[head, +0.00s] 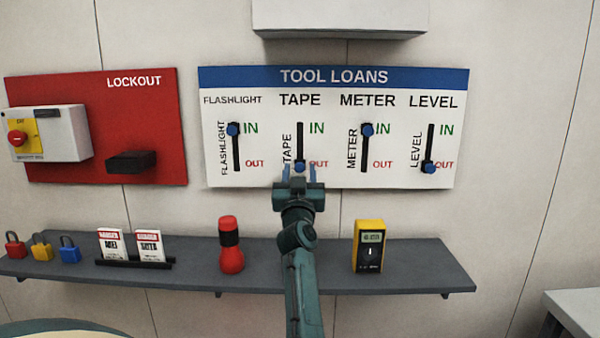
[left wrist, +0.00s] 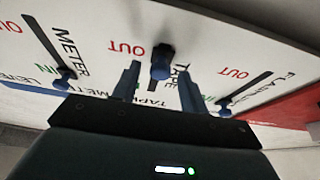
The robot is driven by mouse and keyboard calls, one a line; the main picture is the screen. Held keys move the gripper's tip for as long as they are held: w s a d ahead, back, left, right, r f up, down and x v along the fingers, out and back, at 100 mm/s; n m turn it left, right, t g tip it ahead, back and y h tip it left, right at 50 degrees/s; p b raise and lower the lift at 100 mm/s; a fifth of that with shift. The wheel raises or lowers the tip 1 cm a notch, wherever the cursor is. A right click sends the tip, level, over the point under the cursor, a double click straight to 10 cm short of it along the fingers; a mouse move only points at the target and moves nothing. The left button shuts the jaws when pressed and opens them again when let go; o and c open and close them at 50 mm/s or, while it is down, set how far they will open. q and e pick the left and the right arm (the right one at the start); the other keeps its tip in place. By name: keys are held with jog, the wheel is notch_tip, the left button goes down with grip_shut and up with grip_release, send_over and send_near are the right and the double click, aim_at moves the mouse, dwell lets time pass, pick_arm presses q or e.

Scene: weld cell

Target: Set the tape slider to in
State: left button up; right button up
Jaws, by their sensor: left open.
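The tape slider is a black vertical slot with a blue knob (head: 300,167) on the tool loans board (head: 390,180). The knob sits at the bottom, beside the red OUT; the green IN is at the top. My left gripper (head: 299,174) is open in front of the knob, partly covering the slot's lower end. In the left wrist view the tape knob (left wrist: 162,62) shows between and slightly beyond the two open fingertips (left wrist: 159,82), apparently clear of both. My right gripper is not in view.
The flashlight knob (head: 233,129) and meter knob (head: 368,130) are at IN; the level knob (head: 428,168) is at OUT. Below, a grey shelf (head: 190,270) holds padlocks, tags, a red flashlight (head: 230,245) and a yellow meter (head: 369,246). A red lockout board (head: 90,90) hangs left.

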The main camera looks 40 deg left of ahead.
pick_arm(q)
grip_shut()
dwell(0.4)
jog(key=shift+r, duration=0.1)
